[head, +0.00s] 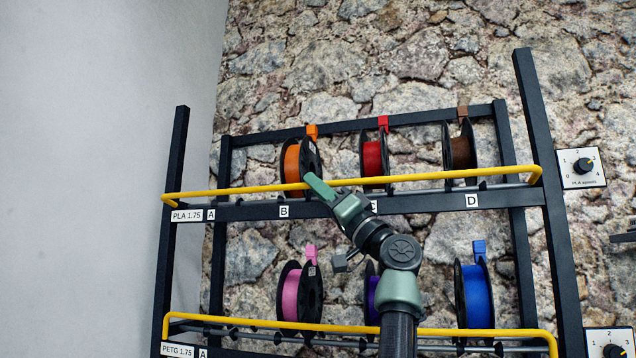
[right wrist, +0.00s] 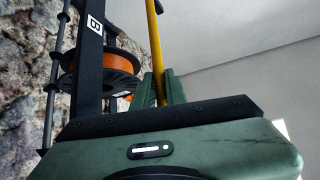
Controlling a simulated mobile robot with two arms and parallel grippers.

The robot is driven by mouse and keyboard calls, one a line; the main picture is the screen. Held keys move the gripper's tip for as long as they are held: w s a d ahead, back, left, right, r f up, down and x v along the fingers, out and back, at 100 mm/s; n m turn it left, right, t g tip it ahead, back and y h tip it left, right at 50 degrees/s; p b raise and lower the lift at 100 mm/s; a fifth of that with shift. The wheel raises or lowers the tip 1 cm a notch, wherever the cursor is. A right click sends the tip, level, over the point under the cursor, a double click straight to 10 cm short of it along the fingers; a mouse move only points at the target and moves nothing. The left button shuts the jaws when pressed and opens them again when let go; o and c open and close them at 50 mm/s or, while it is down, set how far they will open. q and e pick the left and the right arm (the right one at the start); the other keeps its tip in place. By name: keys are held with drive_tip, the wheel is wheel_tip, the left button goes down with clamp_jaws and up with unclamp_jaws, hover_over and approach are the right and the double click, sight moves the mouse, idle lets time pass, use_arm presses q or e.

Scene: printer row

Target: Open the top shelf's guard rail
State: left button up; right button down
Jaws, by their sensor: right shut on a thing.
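The top shelf's guard rail (head: 430,177) is a yellow bar running across the front of the upper shelf, with bent ends at both uprights. It stands above the shelf's dark front beam (head: 410,203). My right gripper (head: 312,184) is at the rail, left of its middle, near the label B. In the right wrist view the yellow rail (right wrist: 155,50) runs down between the green fingers of the right gripper (right wrist: 158,88), which are shut on it. My left gripper is in neither view.
Orange (head: 291,165), red (head: 371,158) and brown (head: 462,152) spools stand on the top shelf behind the rail. A lower shelf holds pink (head: 291,295), purple and blue (head: 476,295) spools behind another yellow rail (head: 300,325). A dial panel (head: 581,168) is on the wall at right.

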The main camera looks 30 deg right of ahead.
drive_tip(key=shift+f+n+g+y+p, duration=0.25)
drive_tip(key=shift+n+g+y, duration=0.1)
drive_tip(key=shift+n+y, duration=0.7)
drive_tip(key=shift+f+n+g+y+p, duration=0.15)
drive_tip(key=shift+f+n+g+y, duration=0.15)
drive_tip(key=shift+n+y, duration=0.75)
drive_tip(key=shift+n, duration=0.4)
drive_tip(key=c, duration=1.5)
unclamp_jaws()
drive_tip(key=shift+o, duration=0.2)
drive_tip(key=shift+w, duration=0.15)
drive_tip(key=shift+f, duration=0.1)
drive_tip(key=b+v, duration=0.3)
drive_tip(key=v, duration=0.4)
drive_tip(key=shift+s+f+b, duration=0.2)
drive_tip(key=shift+s+b, duration=0.1)
drive_tip(key=shift+b, duration=0.1)
